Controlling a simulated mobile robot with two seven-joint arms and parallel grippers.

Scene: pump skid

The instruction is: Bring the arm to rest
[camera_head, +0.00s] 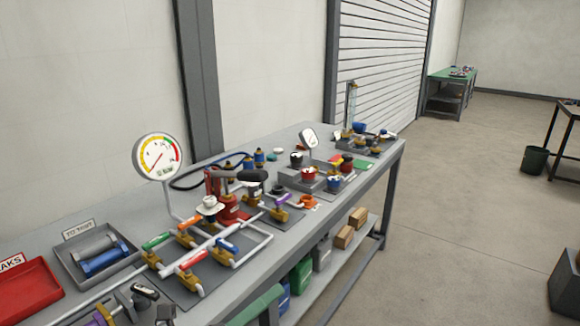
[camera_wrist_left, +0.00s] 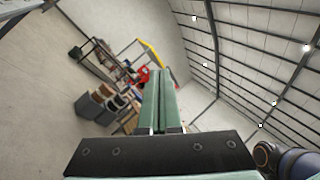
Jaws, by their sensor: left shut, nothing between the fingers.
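My left gripper (camera_wrist_left: 160,75) shows in the left wrist view with its two green fingers closed together and nothing between them. It points out into the room, with floor, wall and roof beams beyond. The rest of that arm is out of the picture. My right gripper is not seen in either view.
The grey workbench (camera_head: 330,222) carries a pressure gauge (camera_head: 158,157), a valve manifold, a red tray (camera_head: 25,292) and a grey tray (camera_head: 72,262). Boxes and containers stand on its lower shelf.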

